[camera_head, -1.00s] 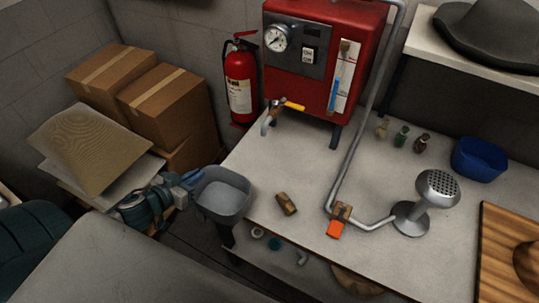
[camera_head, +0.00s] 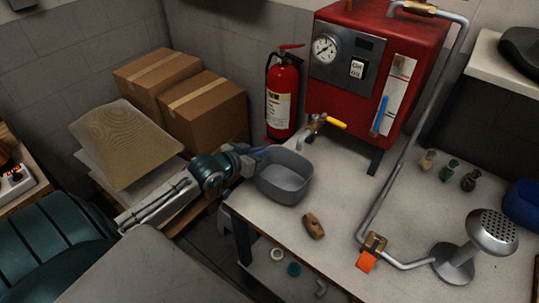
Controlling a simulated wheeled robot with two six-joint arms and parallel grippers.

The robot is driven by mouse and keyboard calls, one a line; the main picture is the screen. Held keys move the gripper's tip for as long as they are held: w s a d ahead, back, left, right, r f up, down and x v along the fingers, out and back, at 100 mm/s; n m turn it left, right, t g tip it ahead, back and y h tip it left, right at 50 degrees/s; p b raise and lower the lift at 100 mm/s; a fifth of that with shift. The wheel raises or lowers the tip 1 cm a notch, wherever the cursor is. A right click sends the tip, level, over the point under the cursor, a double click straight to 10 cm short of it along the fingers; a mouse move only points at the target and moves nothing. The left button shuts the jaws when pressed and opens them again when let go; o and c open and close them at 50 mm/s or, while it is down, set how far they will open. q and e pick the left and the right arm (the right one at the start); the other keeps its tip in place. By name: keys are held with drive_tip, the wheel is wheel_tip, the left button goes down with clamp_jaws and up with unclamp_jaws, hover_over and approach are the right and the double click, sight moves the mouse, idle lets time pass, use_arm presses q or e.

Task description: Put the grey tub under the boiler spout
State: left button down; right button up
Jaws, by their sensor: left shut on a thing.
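The grey tub (camera_head: 284,182) is at the left edge of the white table, upright; whether it rests on the top or is held just above it I cannot tell. My left gripper (camera_head: 262,154) is shut on the tub's left rim. The red boiler (camera_head: 372,75) stands at the back of the table on dark legs. Its spout (camera_head: 309,131), with a yellow-handled tap, points down just behind and above the tub's right part. My right gripper is not in view.
A brown wooden piece (camera_head: 313,226) lies right of the tub. A metal pipe (camera_head: 404,157) with an orange-handled valve (camera_head: 369,257) runs to a perforated steam head (camera_head: 491,232). A fire extinguisher (camera_head: 281,97) and cardboard boxes (camera_head: 203,112) are beyond the table.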

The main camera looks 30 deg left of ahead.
use_arm(q)
drive_tip(key=x, duration=0.2)
drive_tip(key=f+p+x, duration=0.1)
drive_tip(key=x, duration=0.2)
drive_tip(key=shift+f, duration=0.35)
drive_tip(key=c, duration=1.6)
unclamp_jaws()
drive_tip(key=shift+o, duration=0.2)
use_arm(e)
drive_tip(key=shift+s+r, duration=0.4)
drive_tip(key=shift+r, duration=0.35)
use_arm(q)
drive_tip(key=shift+s, duration=0.1)
drive_tip(key=shift+s, duration=0.2)
drive_tip(key=p+v, duration=0.1)
drive_tip(key=v, duration=1)
drive_tip(key=shift+s+r+p, duration=0.2)
drive_tip(key=shift+s+p, duration=0.05)
drive_tip(key=shift+p, duration=0.1)
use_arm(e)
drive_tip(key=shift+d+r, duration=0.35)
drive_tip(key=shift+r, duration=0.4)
